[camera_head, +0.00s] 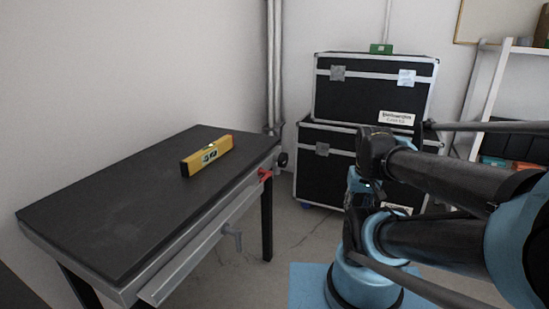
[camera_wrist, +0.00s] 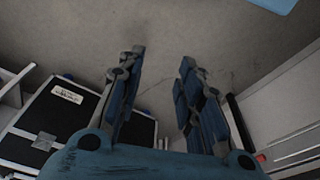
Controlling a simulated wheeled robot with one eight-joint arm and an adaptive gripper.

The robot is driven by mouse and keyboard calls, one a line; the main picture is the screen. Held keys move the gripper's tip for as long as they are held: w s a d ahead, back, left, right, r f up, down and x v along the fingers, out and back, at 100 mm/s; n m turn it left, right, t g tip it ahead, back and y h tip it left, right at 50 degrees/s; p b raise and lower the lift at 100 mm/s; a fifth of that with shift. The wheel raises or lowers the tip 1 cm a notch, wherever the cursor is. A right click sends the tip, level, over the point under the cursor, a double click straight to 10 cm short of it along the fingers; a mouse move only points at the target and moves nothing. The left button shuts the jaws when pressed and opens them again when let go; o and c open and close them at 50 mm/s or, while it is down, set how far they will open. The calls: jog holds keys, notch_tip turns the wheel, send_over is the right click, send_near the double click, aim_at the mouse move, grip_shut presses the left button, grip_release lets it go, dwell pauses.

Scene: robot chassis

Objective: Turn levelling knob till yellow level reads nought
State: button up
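A yellow level (camera_head: 207,154) with a black end lies on the black top of the table (camera_head: 110,205); its reading is too small to make out. A dark round knob (camera_head: 283,160) shows at the table's far right corner. A red part (camera_head: 264,174) sits beside it on the side rail, and a red spot (camera_wrist: 260,158) shows in the wrist view. A grey crank-like handle (camera_head: 232,236) hangs below the rail. My gripper (camera_wrist: 162,58) is open and empty, its two blue fingers pointing over bare floor. In the head view my arm partly hides it, right of the table.
Two stacked black cases (camera_head: 372,90) with metal edges stand behind my arm; a case (camera_wrist: 62,115) also fills the left of the wrist view. A green item (camera_head: 381,48) sits on top. A shelf (camera_head: 515,75) stands at right. Floor between table and cases is clear.

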jog(key=shift+w+a, duration=0.15)
jog(key=shift+w, duration=0.1)
jog(key=shift+o, duration=0.8)
jog(key=shift+s+r, duration=0.25)
notch_tip(320, 180, up, 14)
jog(key=f+m+g, duration=0.1)
jog(key=m+g, duration=0.1)
jog(key=m, duration=0.2)
send_over(283, 157)
jog(key=w, duration=0.2)
notch_tip(283, 157, down, 16)
jog(key=shift+w+a+r, duration=0.1)
jog(key=shift+w, duration=0.05)
